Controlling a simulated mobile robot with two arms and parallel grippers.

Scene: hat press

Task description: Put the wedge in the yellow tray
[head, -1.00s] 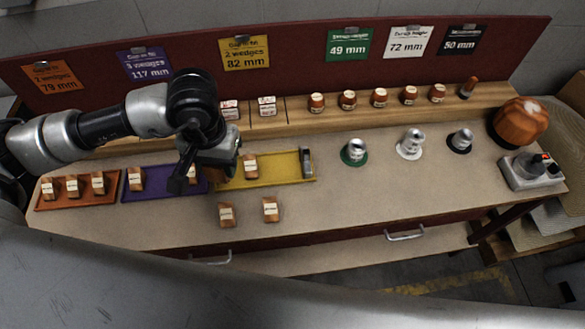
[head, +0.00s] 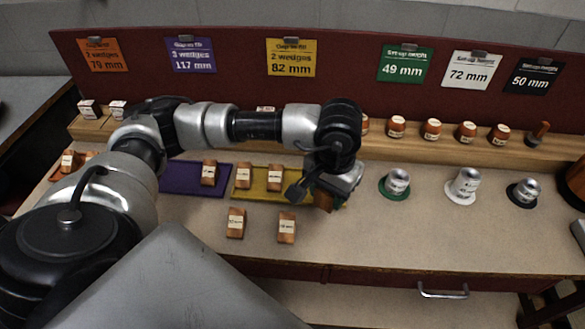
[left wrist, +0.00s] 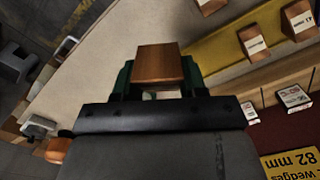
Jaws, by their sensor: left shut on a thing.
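My left gripper (head: 318,196) is shut on a wooden wedge (head: 325,201), at the right end of the yellow tray (head: 262,191). In the left wrist view the held wedge (left wrist: 158,64) sits between the green-sided fingers, with the yellow tray (left wrist: 212,52) to its right. I cannot tell how high it is held. Two labelled wedges stand in the tray, a left one (head: 243,177) and a right one (head: 274,178). The tray's right end is partly hidden by my gripper. My right gripper is not in view.
Two wedges, one left (head: 236,223) and one right (head: 287,228), stand on the bench in front of the tray. A purple tray (head: 185,178) with a wedge lies left. Silver weights on a green disc (head: 396,184) and other discs stand right.

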